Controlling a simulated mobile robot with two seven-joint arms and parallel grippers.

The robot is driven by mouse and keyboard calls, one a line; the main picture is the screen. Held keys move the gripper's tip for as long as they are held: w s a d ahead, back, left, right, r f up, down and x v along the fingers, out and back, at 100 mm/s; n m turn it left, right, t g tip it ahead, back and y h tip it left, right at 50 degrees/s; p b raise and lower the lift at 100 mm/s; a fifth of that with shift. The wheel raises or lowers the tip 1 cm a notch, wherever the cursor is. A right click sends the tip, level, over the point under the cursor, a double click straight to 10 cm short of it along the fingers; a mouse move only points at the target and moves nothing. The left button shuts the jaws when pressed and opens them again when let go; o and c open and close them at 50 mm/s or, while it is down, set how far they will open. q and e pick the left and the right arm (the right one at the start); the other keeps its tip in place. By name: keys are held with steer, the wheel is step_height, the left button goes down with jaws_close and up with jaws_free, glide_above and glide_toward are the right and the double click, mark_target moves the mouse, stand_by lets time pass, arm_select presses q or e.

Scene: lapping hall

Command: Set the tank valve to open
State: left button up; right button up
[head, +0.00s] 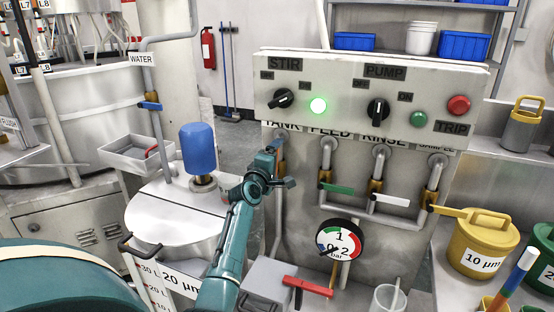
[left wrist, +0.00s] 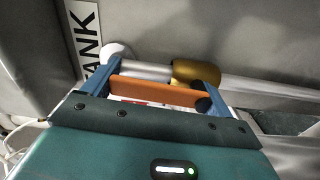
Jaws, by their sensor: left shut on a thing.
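The TANK label shows at the panel's lower left edge, partly hidden in the head view, and large in the left wrist view (left wrist: 85,40). Below it the tank pipe has a brass valve body (left wrist: 196,72). My left gripper (head: 277,160) is at this valve, hiding most of it in the head view. In the left wrist view its blue fingers (left wrist: 158,86) stand at both ends of an orange valve handle (left wrist: 150,92), shut on it. The handle looks roughly in line with the pipe, seen at close range. My right gripper is not in view.
To the right hang the feed valve with a green handle (head: 340,188) and the rinse valve with a white handle (head: 388,201). A pressure gauge (head: 341,239) sits below. A white tank with a blue motor (head: 198,150) stands left of my arm. A yellow pot (head: 483,243) stands right.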

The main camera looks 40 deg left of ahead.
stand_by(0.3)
arm_select(q)
steer(key=o, duration=1.2)
steer(key=shift+o, duration=0.2)
steer(key=v, duration=1.3)
steer(key=shift+d, duration=0.15)
